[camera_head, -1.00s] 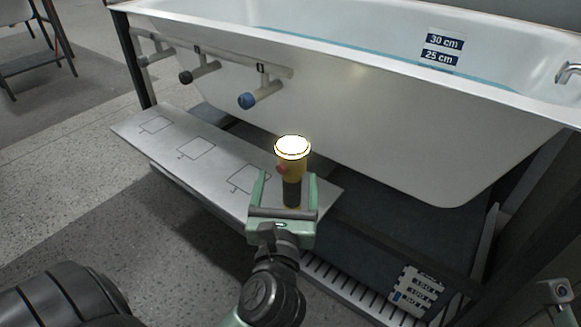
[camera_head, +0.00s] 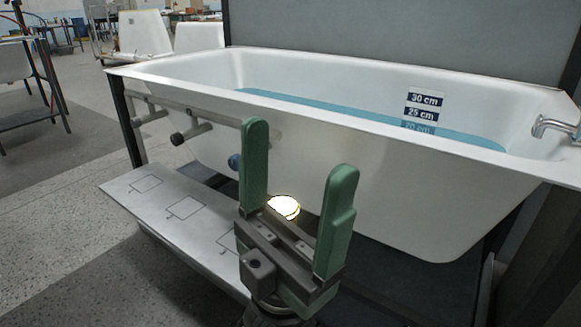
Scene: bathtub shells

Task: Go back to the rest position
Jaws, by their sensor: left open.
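My left gripper (camera_head: 299,178) is raised in the lower middle of the head view, its two green fingers pointing up and spread apart. It is open, with nothing held between the fingers. Behind and below it, the glowing round top of the yellow flashlight (camera_head: 284,207) shows just past the gripper's palm. The rest of the flashlight is hidden by the gripper. My right gripper does not show.
The white bathtub (camera_head: 400,190) with water and depth labels (camera_head: 421,113) stands behind the gripper. A metal shelf (camera_head: 150,212) with marked squares runs along its left front.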

